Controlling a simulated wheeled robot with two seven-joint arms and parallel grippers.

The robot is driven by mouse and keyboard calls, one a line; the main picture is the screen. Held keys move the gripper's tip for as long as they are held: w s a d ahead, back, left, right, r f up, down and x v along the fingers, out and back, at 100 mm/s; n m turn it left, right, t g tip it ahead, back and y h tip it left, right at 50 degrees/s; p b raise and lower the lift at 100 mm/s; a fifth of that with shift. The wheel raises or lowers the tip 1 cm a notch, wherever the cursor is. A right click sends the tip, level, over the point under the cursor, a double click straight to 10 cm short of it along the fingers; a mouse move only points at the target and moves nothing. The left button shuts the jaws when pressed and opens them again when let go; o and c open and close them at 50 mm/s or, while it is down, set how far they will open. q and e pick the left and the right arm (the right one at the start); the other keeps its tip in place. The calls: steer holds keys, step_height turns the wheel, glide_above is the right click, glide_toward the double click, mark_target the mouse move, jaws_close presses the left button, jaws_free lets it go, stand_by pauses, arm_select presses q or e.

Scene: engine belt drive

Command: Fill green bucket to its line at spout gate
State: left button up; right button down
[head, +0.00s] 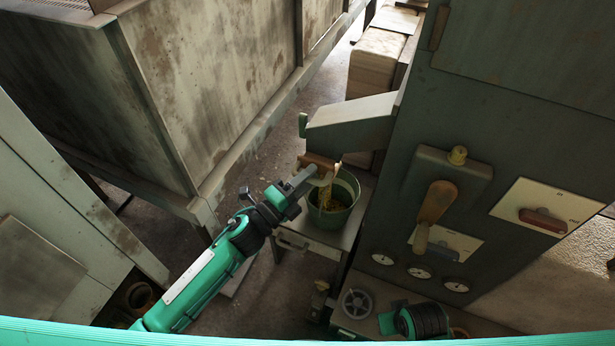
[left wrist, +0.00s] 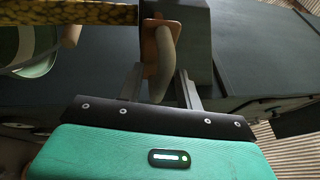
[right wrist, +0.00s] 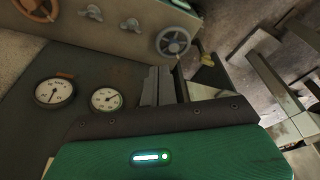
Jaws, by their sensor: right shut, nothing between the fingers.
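The green bucket (head: 347,213) stands upright on a small stand under the spout (head: 350,125), with yellow-brown grain inside. Its fill line cannot be made out. A thin yellowish stream falls from the spout's mouth into it; a speckled yellow stream (left wrist: 70,13) crosses the top of the left wrist view, beside the bucket's rim (left wrist: 40,68). My right gripper (right wrist: 165,85) is shut and empty near the gauges.
A dark cabinet (head: 480,130) right of the bucket carries a wooden-handled lever (head: 435,202) and several gauges (head: 420,271). A handwheel (head: 357,303) sits low, near the bucket stand (head: 295,240). A large metal bin (head: 220,80) stands left; floor shows between.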

arm_select(q)
steer(key=shift+a, duration=0.1)
arm_select(e)
steer(key=shift+r, duration=0.1)
